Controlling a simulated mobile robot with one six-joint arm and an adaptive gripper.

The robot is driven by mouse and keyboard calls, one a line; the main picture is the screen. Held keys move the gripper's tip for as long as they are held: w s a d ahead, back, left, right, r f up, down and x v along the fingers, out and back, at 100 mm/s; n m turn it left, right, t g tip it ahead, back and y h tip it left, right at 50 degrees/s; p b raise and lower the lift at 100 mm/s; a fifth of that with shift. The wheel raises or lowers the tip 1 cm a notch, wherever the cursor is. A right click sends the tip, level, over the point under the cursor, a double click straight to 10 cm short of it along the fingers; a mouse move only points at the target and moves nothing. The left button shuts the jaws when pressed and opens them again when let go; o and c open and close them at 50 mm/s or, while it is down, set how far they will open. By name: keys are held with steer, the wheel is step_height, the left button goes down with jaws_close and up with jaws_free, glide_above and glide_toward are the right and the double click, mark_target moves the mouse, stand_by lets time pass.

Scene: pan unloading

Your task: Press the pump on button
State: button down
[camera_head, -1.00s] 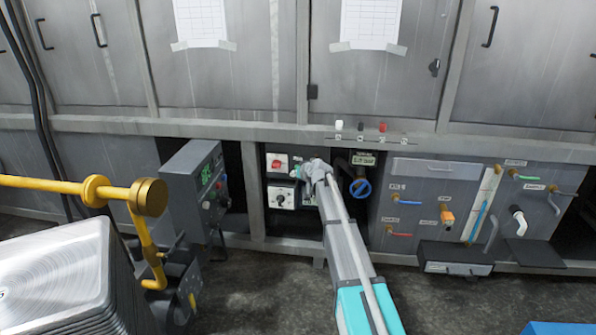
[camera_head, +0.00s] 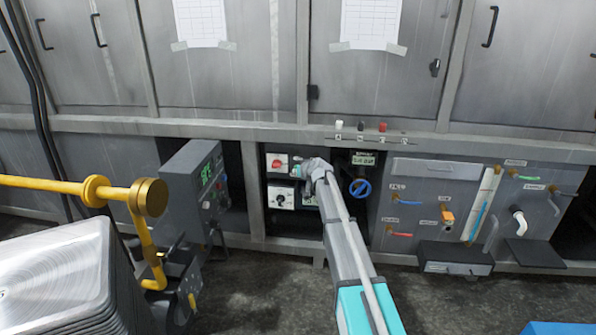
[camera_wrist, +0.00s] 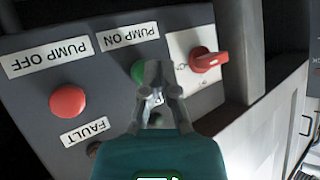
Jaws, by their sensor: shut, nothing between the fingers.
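The green pump on button (camera_wrist: 137,71) shows in the wrist view under the "PUMP ON" label (camera_wrist: 127,36). My gripper (camera_wrist: 158,68) is shut and empty, its fingertips over the right part of the green button; I cannot tell whether they touch it. The red pump off button (camera_wrist: 68,101) is to the left, beside the "PUMP OFF" label (camera_wrist: 48,58).
A red rotary switch (camera_wrist: 208,60) sits close to the right of my gripper. A "FAULT" label (camera_wrist: 85,131) is below the buttons. In the head view a blue valve wheel (camera_head: 360,187) is right of my arm and a grey control box (camera_head: 197,187) is left.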

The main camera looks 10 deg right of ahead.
steer(key=shift+w+d, duration=0.15)
steer(key=shift+w, duration=0.25)
stand_by(0.5)
steer(key=shift+s, duration=0.1)
stand_by(0.3)
steer(key=shift+s+a, duration=0.3)
steer(key=shift+s, duration=0.5)
steer(key=shift+s, duration=0.1)
steer(key=shift+s+a, duration=0.25)
steer(key=shift+s, duration=0.5)
steer(key=shift+s+a, duration=0.25)
steer(key=shift+s, duration=0.55)
steer(key=shift+s+a, duration=0.25)
steer(key=shift+s, duration=0.5)
